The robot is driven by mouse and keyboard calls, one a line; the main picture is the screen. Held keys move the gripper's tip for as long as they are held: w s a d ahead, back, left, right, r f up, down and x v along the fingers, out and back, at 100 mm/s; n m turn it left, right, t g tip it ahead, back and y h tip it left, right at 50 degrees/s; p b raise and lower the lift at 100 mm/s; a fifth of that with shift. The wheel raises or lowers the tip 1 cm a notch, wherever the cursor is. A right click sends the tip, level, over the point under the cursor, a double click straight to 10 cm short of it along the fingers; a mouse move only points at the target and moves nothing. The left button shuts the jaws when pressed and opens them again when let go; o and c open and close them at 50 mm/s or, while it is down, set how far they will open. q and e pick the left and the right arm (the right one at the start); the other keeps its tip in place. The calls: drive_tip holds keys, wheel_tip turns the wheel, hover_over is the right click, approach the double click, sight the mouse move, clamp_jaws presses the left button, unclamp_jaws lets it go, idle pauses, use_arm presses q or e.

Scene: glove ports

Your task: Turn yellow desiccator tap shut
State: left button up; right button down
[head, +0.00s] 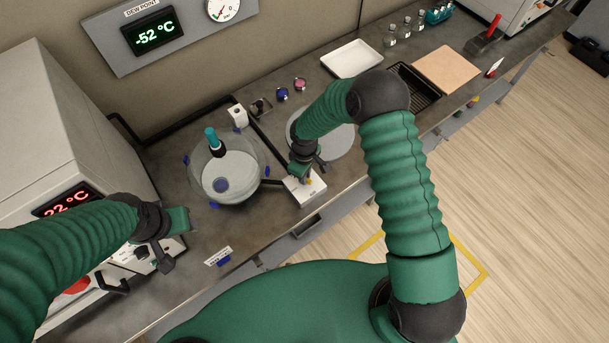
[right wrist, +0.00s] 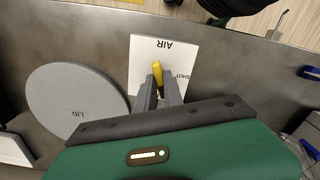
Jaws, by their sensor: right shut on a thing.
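The yellow tap (right wrist: 157,72) stands on a white plate (right wrist: 139,50) marked AIR and SHUT. Its visible end points toward AIR; SHUT is to the right. My right gripper (right wrist: 160,92) is shut on the yellow tap, with a grey finger on either side.
A grey round lid (right wrist: 75,103) lies left of the plate in the wrist view. The oven (head: 70,130) stands at the left. A white tray (head: 352,58) and small bottles (head: 390,38) are at the back. Bare bench lies around the label (head: 218,256).

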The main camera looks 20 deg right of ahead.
drive_tip(key=shift+w+a+r+n, duration=0.15)
drive_tip(key=shift+w+n, duration=0.15)
drive_tip(key=shift+n, duration=0.7)
drive_tip(key=n, duration=0.2)
drive_tip(key=shift+n, duration=1.2)
drive_tip(key=n, duration=0.3)
drive_tip(key=shift+n, duration=1.9)
drive_tip(key=c, duration=1.5)
unclamp_jaws()
drive_tip(key=shift+o, duration=0.2)
drive_tip(key=shift+s, duration=0.1)
